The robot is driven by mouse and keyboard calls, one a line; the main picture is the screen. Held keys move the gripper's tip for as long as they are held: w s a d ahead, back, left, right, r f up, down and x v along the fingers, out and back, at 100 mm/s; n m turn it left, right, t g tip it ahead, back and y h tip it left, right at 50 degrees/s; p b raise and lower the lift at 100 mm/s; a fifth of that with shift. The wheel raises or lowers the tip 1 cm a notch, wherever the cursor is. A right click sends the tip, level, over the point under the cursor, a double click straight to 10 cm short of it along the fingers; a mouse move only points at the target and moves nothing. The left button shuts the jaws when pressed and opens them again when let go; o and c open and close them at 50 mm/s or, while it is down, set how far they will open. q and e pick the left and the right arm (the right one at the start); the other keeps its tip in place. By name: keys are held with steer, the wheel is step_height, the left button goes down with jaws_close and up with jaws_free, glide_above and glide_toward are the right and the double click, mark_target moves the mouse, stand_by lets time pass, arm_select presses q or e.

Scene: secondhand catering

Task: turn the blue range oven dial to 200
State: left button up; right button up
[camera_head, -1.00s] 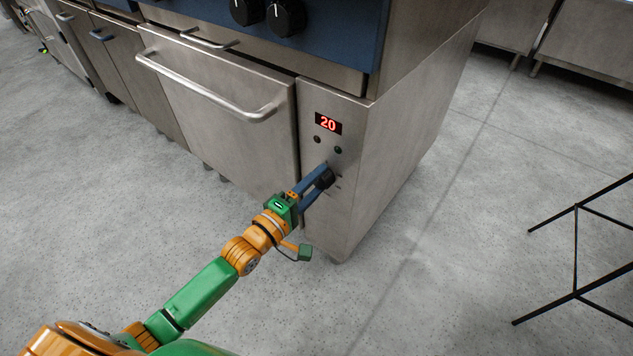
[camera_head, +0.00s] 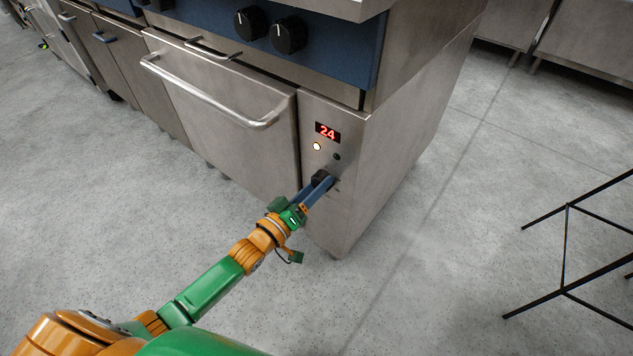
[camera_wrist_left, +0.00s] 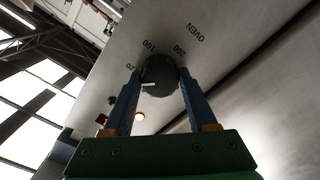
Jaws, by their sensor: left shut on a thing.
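The oven dial (camera_head: 321,177) is a black round knob low on the steel panel beside the oven door. My left gripper (camera_head: 318,184) is shut on it with its blue fingers on either side. In the left wrist view the dial (camera_wrist_left: 160,76) sits between the fingertips. Its white mark shows on its left side. The red display (camera_head: 327,132) above reads 24. A lamp (camera_head: 317,146) below the display is lit. My right gripper is not seen.
The blue range front (camera_head: 345,55) has other black knobs (camera_head: 289,35) above. The oven door handle (camera_head: 215,100) juts out left of the panel. A black metal frame (camera_head: 565,250) stands at the right. The floor between is clear.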

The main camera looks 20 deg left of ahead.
arm_select(q)
steer(key=m+p, duration=0.1)
steer(key=m, duration=2.5)
steer(key=shift+m, duration=0.3)
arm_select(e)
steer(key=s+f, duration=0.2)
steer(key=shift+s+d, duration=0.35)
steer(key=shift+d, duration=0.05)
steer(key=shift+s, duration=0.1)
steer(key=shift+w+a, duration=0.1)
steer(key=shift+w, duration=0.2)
